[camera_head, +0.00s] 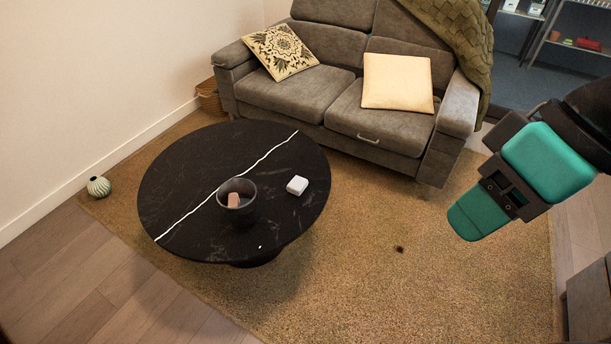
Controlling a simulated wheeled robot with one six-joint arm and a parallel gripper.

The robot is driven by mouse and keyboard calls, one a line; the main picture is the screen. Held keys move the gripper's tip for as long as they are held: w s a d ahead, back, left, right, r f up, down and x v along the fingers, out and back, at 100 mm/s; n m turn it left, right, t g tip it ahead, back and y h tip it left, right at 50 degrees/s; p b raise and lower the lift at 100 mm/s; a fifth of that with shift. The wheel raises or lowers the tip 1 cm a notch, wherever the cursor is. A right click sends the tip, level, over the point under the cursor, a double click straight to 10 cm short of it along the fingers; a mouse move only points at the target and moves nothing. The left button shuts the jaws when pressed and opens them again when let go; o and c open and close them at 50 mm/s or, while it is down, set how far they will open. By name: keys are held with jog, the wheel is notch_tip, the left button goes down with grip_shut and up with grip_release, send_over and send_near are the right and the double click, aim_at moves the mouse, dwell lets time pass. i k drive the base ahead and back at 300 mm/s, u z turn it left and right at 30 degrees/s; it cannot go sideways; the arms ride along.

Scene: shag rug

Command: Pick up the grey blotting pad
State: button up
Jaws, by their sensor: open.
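I cannot make out a thing that is clearly a grey blotting pad. A small white, block-like thing (297,185) with rounded corners lies on the right part of the round black table (180,190); I cannot tell whether it is the pad. My gripper (478,214) is at the right, in front of the rug and to the right of the table, well apart from everything on it. It is open, with nothing seen in it. Its teal parts point down and left, and one finger hides the other.
A dark bowl (246,214) with a pinkish-brown block (233,199) inside stands on the table. A grey sofa (300,97) is behind it. A striped vase (98,187) stands at the left. A small dark thing (399,249) lies on the rug (440,290), otherwise clear right of the table.

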aim_at(299, 185)
jog(key=z, duration=0.9)
jog(key=i, duration=2.5)
jog(key=u, duration=4.1)
